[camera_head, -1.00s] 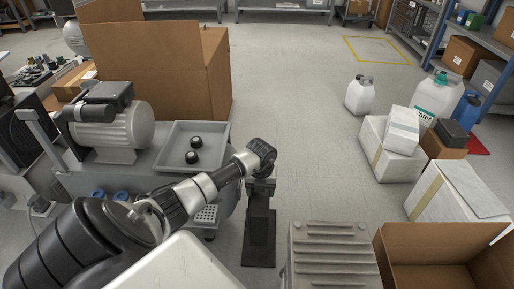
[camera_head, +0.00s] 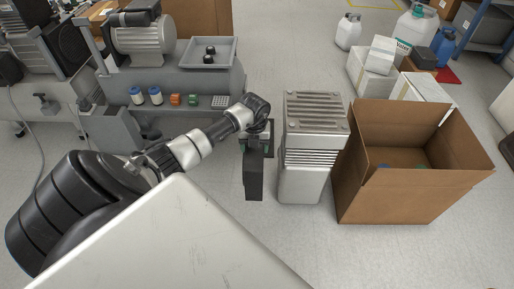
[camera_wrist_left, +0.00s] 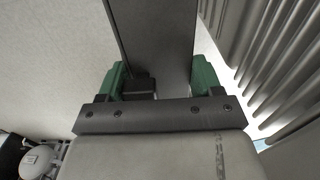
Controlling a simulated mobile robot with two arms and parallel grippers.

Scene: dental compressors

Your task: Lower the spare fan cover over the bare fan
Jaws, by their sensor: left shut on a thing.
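My left gripper (camera_head: 257,138) is shut on a dark, flat, slab-like piece, which I take to be the spare fan cover (camera_head: 253,176). The piece hangs below the fingers, just left of a ribbed grey metal unit. In the left wrist view the green finger pads (camera_wrist_left: 160,80) are on both sides of the dark cover (camera_wrist_left: 160,30). A dark round fan shape (camera_head: 72,42) shows at the upper left, behind the bench-like compressor. I cannot tell whether it is the bare fan. My right gripper is not in view.
The ribbed grey unit (camera_head: 314,145) stands close right of the held piece, with an open cardboard box (camera_head: 400,195) beyond it. A grey compressor base (camera_head: 170,92) with a motor (camera_head: 143,45) and tray (camera_head: 207,66) is at left. Floor is clear in front.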

